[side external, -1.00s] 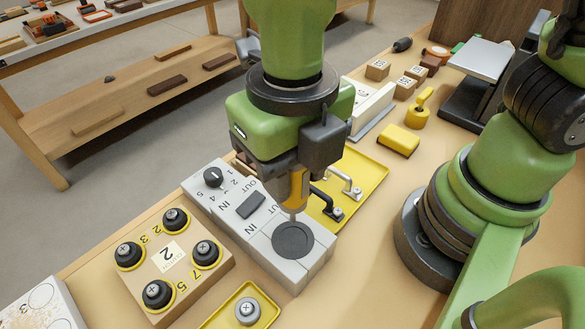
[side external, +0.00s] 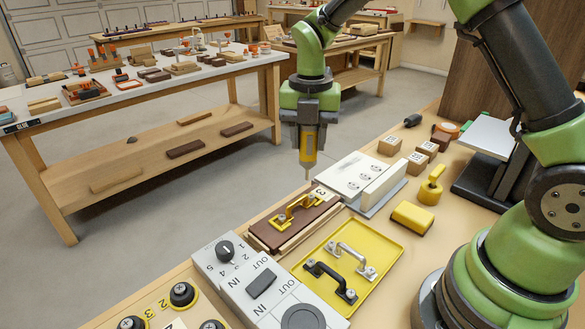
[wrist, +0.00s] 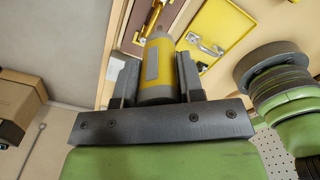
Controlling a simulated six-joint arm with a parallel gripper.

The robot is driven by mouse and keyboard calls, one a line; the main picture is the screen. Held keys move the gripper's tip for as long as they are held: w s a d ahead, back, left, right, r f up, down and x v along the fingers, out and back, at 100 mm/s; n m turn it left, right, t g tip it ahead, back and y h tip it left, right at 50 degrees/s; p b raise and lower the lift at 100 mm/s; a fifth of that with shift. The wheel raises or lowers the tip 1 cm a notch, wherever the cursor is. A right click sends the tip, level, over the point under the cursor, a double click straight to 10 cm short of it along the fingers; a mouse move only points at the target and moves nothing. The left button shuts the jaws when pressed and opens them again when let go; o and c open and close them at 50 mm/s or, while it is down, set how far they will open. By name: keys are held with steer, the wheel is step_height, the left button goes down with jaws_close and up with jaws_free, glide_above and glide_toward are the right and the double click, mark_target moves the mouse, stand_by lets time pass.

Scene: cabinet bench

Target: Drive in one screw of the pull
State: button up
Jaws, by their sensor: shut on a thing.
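My gripper (side external: 308,118) is shut on a yellow and grey driver (side external: 309,146), which hangs upright with its thin bit pointing down. The driver also shows between the fingers in the wrist view (wrist: 158,70). The bit tip is near the far end of a brown panel (side external: 270,234) marked 3; the exact gap is hard to tell. A brass-coloured pull (side external: 297,214) lies on this panel, and its end also shows in the wrist view (wrist: 152,18). Its screw heads are too small to judge.
A yellow tray (side external: 385,235) with a black pull and a silver pull lies beside the panel. In front stands a grey control box (side external: 237,283) with a dial, an OUT/IN switch and a round pad. A white board (side external: 350,172) lies behind the panel.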

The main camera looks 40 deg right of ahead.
steer(key=shift+w+d+f+m, duration=0.1)
steer(key=shift+w+d+m, duration=0.05)
steer(key=shift+d, duration=0.35)
steer(key=shift+w+d+f+m, duration=0.1)
steer(key=shift+d+m, duration=0.05)
steer(key=shift+d, duration=0.35)
steer(key=shift+f, duration=2.35)
steer(key=shift+f, duration=0.7)
stand_by(0.4)
steer(key=shift+r, duration=0.1)
steer(key=shift+r, duration=2.95)
